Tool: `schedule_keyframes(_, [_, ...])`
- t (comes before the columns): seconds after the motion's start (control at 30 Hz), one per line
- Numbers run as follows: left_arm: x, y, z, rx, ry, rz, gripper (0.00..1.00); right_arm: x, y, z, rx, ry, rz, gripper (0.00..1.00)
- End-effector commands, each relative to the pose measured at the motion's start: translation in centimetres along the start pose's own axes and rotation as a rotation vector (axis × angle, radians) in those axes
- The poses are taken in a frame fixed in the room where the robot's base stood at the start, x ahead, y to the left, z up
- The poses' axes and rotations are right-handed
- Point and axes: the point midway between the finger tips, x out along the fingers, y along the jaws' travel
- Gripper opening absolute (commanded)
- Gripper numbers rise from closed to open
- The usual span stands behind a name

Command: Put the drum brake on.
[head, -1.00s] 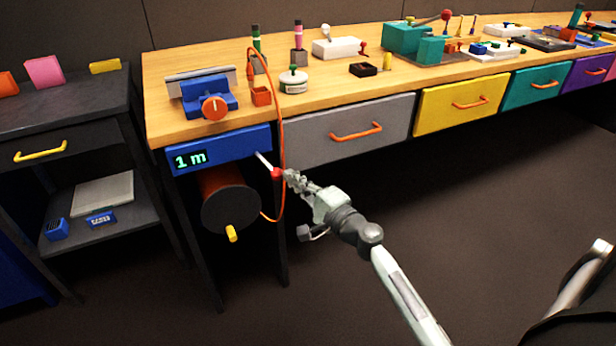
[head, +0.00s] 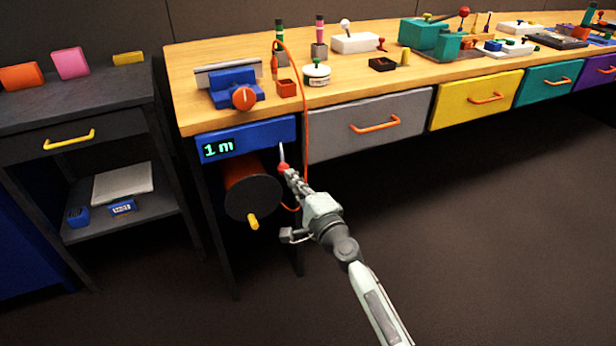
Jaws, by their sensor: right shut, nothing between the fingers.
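The cable drum (head: 252,197) hangs under the left end of the bench, with a dark round face and a yellow crank knob (head: 253,221). The brake lever is a thin pale rod (head: 281,153) with a red ball (head: 283,168) at its lower end. It hangs almost straight down from the right part of the blue panel. My right gripper (head: 289,173) is shut and empty, its tips at the red ball, seemingly touching it from the lower right. The fingers are small here and partly overlap the ball. My left gripper is out of view.
The blue panel's display (head: 218,148) reads "1 m". An orange cable (head: 306,120) loops from the benchtop down behind my right gripper to the drum. A grey drawer (head: 370,124) is to the right. A dark side cabinet (head: 75,115) stands left. The floor in front is clear.

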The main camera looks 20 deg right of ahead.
Motion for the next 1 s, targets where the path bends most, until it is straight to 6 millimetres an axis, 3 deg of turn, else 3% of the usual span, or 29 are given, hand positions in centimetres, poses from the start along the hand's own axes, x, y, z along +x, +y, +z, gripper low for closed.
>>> schedule_keyframes(0.4, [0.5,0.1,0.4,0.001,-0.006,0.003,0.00,0.5,0.3,1.8,0.001,0.000,0.002,0.00])
schedule_keyframes(1.0, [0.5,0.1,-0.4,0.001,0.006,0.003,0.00,0.5,0.2,1.9,0.001,0.001,0.001,0.00])
